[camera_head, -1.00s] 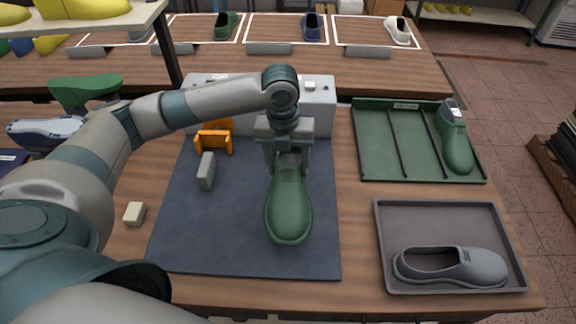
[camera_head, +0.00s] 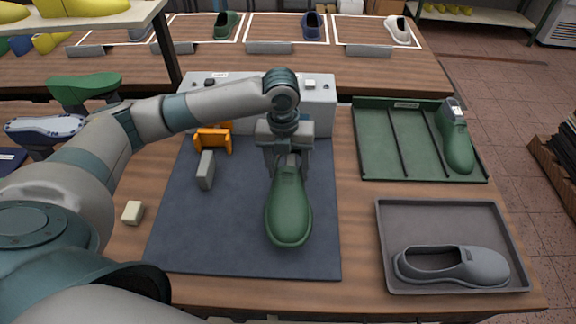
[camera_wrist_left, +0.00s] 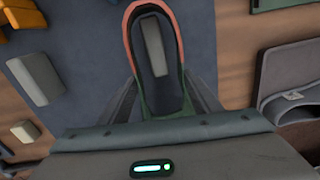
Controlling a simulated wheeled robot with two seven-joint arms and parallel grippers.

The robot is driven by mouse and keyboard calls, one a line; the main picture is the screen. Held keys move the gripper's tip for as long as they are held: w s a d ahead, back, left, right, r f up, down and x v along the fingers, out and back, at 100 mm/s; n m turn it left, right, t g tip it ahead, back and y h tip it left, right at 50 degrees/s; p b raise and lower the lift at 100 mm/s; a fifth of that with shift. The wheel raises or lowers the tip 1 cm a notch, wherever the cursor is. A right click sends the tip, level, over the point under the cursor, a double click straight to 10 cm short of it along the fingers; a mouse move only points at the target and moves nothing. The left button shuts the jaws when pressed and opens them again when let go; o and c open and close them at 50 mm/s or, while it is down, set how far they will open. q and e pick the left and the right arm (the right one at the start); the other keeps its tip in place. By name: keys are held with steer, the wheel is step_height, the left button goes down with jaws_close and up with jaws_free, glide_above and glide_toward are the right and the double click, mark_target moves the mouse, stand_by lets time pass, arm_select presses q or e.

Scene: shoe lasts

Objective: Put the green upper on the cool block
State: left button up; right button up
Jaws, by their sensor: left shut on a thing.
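My left gripper (camera_head: 287,158) reaches down over the dark blue mat and is shut on the heel end of a green upper (camera_head: 288,210). The green upper points its toe toward the front of the table. In the left wrist view the upper (camera_wrist_left: 134,42) shows its open top with a reddish rim, a dark inside and a grey elongated piece within. Whether its sole touches the mat I cannot tell. I cannot say for sure which thing is the cool block. My right gripper is not in view.
An orange stand (camera_head: 213,139) and a small grey block (camera_head: 206,170) are on the mat (camera_head: 220,245). A grey box (camera_head: 322,98) stands behind. At right are a green tray (camera_head: 378,172) with another green shoe (camera_head: 457,145) and a grey tray (camera_head: 450,212) with a grey shoe (camera_head: 455,266).

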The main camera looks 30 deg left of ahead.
mark_target(288, 178)
arm_select(q)
steer(key=shift+f+b, duration=0.55)
steer(key=shift+f, duration=2.15)
steer(key=shift+f, duration=0.2)
steer(key=o, duration=1.3)
steer(key=shift+c, duration=0.2)
steer(key=shift+r, duration=0.1)
step_height(288, 178, up, 17)
steer(key=b, duration=0.3)
steer(key=shift+s+a, duration=0.15)
steer(key=shift+a, duration=0.25)
steer(key=shift+r, duration=0.1)
